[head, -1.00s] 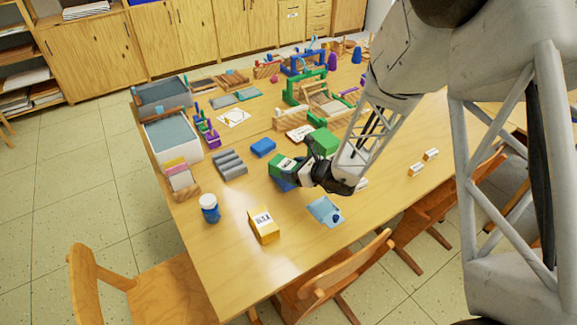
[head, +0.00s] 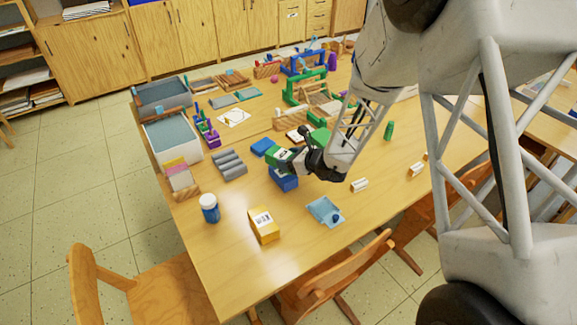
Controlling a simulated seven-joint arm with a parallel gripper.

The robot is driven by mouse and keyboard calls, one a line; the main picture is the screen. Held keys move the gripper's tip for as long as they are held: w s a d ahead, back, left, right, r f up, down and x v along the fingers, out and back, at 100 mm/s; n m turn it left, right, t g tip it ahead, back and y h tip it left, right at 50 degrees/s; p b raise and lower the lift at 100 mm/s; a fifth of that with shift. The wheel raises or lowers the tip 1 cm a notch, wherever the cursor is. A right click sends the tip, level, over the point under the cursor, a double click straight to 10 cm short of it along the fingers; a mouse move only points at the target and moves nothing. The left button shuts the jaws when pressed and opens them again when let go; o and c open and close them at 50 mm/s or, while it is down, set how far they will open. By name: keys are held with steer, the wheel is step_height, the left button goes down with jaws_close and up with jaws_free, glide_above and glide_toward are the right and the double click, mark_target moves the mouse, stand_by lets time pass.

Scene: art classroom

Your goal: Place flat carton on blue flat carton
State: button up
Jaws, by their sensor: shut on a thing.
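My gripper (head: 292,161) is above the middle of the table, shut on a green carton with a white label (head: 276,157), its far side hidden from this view. A blue carton (head: 284,181) stands on the table just below the held carton in the picture. The held carton and gripper cover its top edge, and I cannot tell whether the two touch. A second, plain blue block (head: 262,146) lies just behind, to the left of the held carton.
A yellow carton (head: 264,226), a blue jar with white lid (head: 209,209) and a light blue tray (head: 325,211) stand nearer the front edge. Grey ridged blocks (head: 229,164) lie left. A green block (head: 320,138) is behind my gripper.

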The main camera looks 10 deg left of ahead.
steer(key=shift+f, duration=1.6)
steer(key=shift+f, duration=0.15)
steer(key=o, duration=1)
steer(key=v, duration=1.2)
steer(key=shift+r, duration=0.2)
steer(key=shift+r, duration=0.15)
